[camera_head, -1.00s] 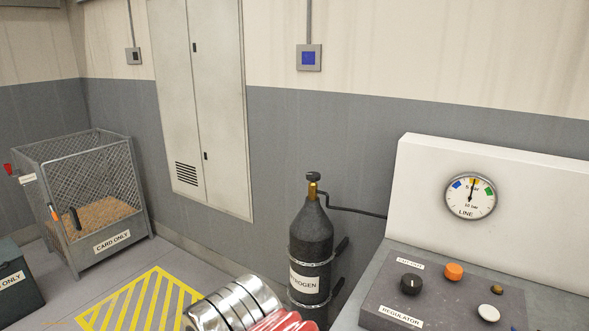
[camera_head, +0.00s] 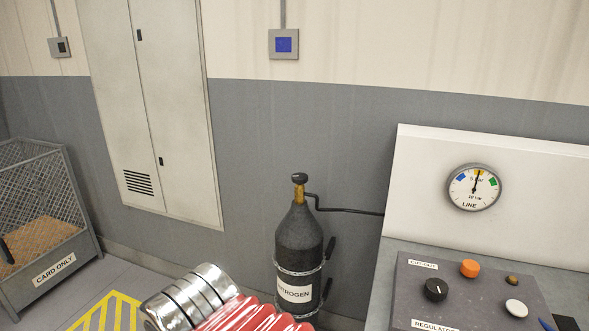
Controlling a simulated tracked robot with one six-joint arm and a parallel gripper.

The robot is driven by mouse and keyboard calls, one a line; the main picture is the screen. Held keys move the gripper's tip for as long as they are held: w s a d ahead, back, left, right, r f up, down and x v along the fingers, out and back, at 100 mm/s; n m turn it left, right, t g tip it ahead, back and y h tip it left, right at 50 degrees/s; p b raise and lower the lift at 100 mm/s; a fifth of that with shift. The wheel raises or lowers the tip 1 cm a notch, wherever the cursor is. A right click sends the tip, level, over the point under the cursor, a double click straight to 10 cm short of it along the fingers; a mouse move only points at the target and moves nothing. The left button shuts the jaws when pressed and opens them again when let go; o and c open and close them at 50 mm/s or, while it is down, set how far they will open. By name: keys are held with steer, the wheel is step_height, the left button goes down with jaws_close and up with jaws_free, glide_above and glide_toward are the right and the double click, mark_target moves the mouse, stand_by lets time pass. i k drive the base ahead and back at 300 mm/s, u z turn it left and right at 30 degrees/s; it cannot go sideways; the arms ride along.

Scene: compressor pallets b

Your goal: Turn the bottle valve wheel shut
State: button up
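The bottle is a black upright cylinder (camera_head: 299,243) with a white label, partly read as "NITROGEN", held by metal bands near the wall. Its brass valve (camera_head: 298,193) carries a small dark valve wheel (camera_head: 299,178) on top. A thin dark pipe (camera_head: 345,210) runs from the valve to the right, to the white panel. A shiny silver and red ribbed part, which looks like my arm, shows at the bottom centre, below and left of the bottle. My gripper's fingers do not show.
A grey bench (camera_head: 375,285) with a control box (camera_head: 470,290) stands at the right, below a white panel (camera_head: 420,160) with a round line gauge (camera_head: 474,187). A wire cage (camera_head: 75,240) marked "CARD ONLY" stands at left. Yellow hatching (camera_head: 108,312) marks the floor.

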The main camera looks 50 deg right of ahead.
mark_target(298, 179)
steer(key=z, duration=0.3)
steer(key=i, duration=0.7)
steer(key=z, duration=0.8)
steer(key=i, duration=0.55)
steer(key=z, duration=0.25)
